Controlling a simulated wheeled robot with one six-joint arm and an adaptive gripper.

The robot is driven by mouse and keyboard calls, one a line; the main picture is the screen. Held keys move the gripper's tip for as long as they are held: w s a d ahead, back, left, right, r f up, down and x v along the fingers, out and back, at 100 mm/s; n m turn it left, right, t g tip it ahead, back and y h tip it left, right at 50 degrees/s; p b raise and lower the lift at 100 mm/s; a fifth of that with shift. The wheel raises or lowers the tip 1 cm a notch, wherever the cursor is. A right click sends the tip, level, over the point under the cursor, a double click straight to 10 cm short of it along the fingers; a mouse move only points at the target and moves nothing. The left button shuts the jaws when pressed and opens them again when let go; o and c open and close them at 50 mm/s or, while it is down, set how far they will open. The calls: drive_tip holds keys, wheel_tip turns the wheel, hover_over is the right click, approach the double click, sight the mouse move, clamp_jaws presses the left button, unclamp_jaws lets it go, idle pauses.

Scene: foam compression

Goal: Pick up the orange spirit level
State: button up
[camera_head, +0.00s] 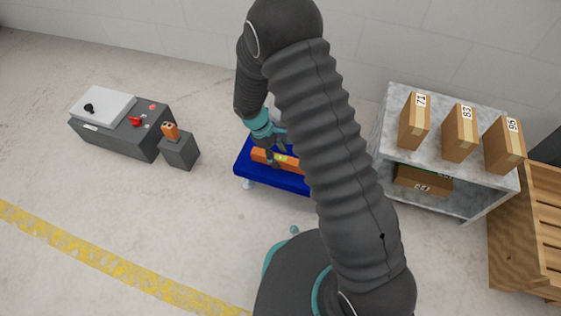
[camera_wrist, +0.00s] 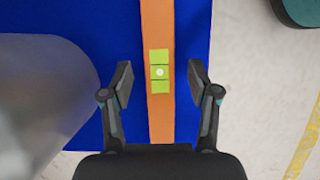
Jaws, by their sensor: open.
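The orange spirit level (camera_wrist: 157,118) lies on a blue platform (camera_wrist: 118,25). Its yellow-green vial block shows near the middle of the wrist view. In the head view the level (camera_head: 262,156) lies along the platform (camera_head: 247,168), partly hidden by my arm. My gripper (camera_wrist: 160,84) is open, with one finger on each side of the level at the vial block. Gaps show between both fingers and the level. In the head view my gripper (camera_head: 273,158) is over the level; its height above it is hard to tell.
A blurred grey rounded object (camera_wrist: 45,95) stands on the platform at the left of the wrist view. A shelf (camera_head: 385,120) with several cardboard boxes and a wooden crate (camera_head: 515,250) are at the right. A grey control box (camera_head: 120,138) is at the left.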

drive_tip(key=shift+x, duration=0.95)
drive_tip(key=shift+r, duration=0.1)
clamp_jaws()
